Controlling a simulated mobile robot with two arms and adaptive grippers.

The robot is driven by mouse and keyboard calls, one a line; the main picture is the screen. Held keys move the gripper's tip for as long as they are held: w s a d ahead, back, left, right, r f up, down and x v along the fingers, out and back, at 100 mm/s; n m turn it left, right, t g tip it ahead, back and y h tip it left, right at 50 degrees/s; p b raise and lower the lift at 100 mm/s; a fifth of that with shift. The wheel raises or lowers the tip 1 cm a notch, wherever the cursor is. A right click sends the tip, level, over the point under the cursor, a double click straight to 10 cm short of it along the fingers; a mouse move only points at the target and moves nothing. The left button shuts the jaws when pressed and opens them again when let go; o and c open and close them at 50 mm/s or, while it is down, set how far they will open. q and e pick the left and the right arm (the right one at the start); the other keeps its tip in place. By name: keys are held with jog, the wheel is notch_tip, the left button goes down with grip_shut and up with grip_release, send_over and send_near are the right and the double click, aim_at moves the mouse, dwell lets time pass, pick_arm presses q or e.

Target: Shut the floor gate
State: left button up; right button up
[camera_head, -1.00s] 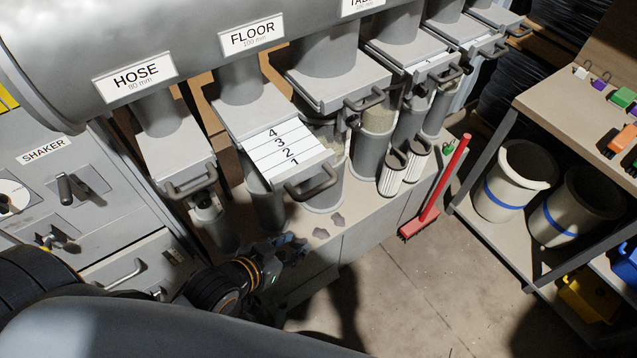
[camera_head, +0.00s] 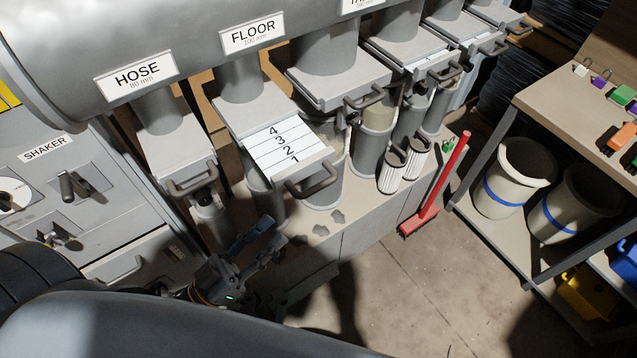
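The floor gate (camera_head: 275,145) is a slide plate under the pipe labelled FLOOR (camera_head: 252,36). It stands pulled out, with a white scale marked 1 to 4 showing on it. Its dark bar handle (camera_head: 312,182) is at the front end. My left gripper (camera_head: 272,232) is below and left of that handle, its two fingers apart and nothing between them. It is not touching the handle. My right gripper is not in view.
The hose gate (camera_head: 178,160) with its own handle is to the left. Another gate (camera_head: 340,80) stands close on the right. Grey canisters (camera_head: 370,135) stand below the gates. A red broom (camera_head: 440,190) leans at the cabinet's end. A shelf with buckets (camera_head: 507,180) is on the right.

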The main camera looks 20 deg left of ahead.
aim_at(312, 194)
pick_arm(q)
jog(key=p+x, duration=0.3)
jog(key=x, duration=0.8)
jog(key=shift+w+d+r, duration=0.1)
jog(key=shift+d+r, duration=0.05)
jog(key=shift+r, duration=0.05)
jog(key=shift+w+d+r+p, duration=0.15)
jog(key=shift+w+d+p, duration=0.25)
jog(key=shift+w, duration=0.15)
jog(key=shift+c, duration=0.5)
grip_shut()
